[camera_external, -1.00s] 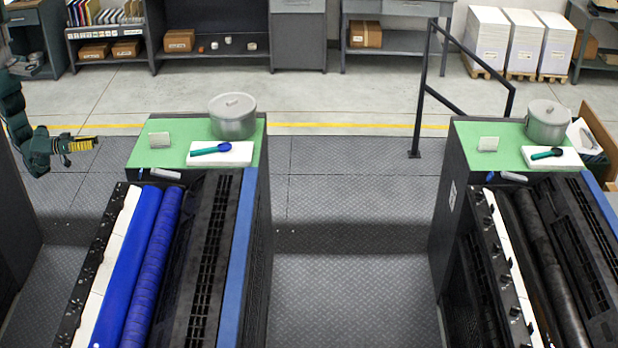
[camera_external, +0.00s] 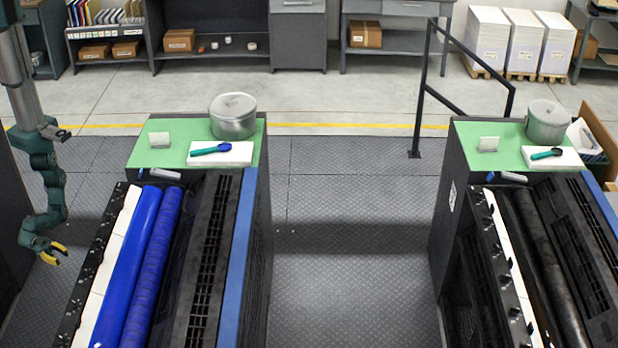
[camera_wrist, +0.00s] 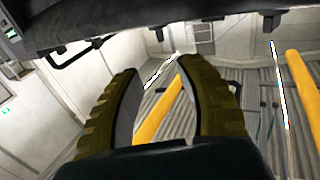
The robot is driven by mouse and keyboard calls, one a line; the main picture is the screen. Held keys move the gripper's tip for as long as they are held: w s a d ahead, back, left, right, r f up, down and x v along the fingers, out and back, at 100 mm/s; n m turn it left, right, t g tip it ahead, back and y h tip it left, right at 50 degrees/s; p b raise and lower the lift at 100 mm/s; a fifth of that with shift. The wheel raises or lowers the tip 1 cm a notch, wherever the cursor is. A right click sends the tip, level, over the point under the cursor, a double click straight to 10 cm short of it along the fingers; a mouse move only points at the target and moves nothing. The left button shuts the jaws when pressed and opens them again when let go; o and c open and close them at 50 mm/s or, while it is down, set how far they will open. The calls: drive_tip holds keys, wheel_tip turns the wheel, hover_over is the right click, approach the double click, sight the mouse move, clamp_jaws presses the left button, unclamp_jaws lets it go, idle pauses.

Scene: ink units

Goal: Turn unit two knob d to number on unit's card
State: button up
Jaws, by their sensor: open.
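Two ink units show in the external view: the left one (camera_external: 232,285) has blue rollers, the right one (camera_external: 482,232) black rollers. I cannot tell which is unit two. The left unit has a dark strip (camera_external: 93,262) with small fittings. The right unit has black knobs (camera_external: 506,279) along its left edge; no knob letters are readable.
Each green top carries a pot (camera_external: 233,118) and a spatula (camera_external: 211,150) on a white pad. In the wrist view a dark edge (camera_wrist: 150,20) with small knob-like parts crosses the top, and yellow rails (camera_wrist: 303,85) stand beyond. The aisle floor (camera_external: 340,260) is clear.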

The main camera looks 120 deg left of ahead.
sight(84, 269)
drive_tip(key=w+b, duration=0.1)
drive_tip(key=w, duration=1.3)
drive_tip(key=shift+w, duration=0.3)
drive_tip(key=shift+c, duration=0.2)
drive_tip(key=shift+s, duration=0.1)
clamp_jaws()
